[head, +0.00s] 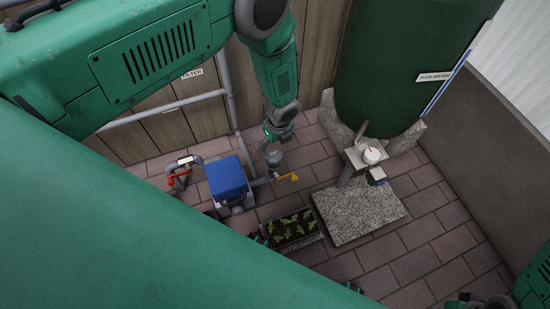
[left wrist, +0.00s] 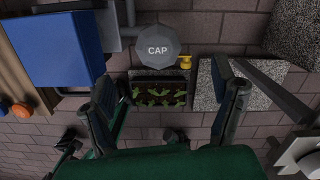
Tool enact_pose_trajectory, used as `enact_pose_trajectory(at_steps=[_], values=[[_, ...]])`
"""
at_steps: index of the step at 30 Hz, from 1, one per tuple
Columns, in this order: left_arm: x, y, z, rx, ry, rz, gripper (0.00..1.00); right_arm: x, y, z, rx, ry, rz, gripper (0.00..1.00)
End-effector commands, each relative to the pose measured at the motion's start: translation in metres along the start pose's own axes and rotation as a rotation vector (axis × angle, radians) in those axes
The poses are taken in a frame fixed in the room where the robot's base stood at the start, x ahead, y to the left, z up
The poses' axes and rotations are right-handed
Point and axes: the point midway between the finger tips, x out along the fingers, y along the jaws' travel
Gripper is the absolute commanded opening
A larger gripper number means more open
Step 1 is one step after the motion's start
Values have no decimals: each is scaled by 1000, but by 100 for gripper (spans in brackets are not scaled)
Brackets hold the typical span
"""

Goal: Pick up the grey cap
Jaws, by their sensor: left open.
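The grey cap (left wrist: 157,46), a faceted round piece with "CAP" on it, shows in the upper middle of the left wrist view. In the head view the cap (head: 273,157) stands just below my left gripper (head: 275,137). My left gripper is open and empty. In the left wrist view its two fingers (left wrist: 164,74) are spread wide, with the cap in line with the gap and beyond the fingertips. Parts that look like my right gripper (head: 485,302) are cut off at the bottom right of the head view; their jaws cannot be made out.
A blue-topped box (head: 226,177) stands left of the cap, and a yellow handle (head: 287,177) is just below it. A planter with seedlings (head: 292,228) is nearer. A stone slab (head: 358,211), a metal stand (head: 364,156) and a green tank (head: 405,60) are to the right.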

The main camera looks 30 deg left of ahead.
Motion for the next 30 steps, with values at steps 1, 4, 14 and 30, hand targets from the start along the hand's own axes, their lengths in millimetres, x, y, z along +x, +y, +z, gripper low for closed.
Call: enact_pose_trajectory(at_steps=[1,4,14,30], values=[[14,0,-1,0,0,1,80,8,0,1,0,0,0,0],[28,0,0,0,0,0,80,14,0,1,1,-1,0,0],[51,2,0,-1,1,-1,80,26,0,2,1,0,0,0],[88,3,1,-2,0,-2,69,46,0,3,1,0,0,0]])
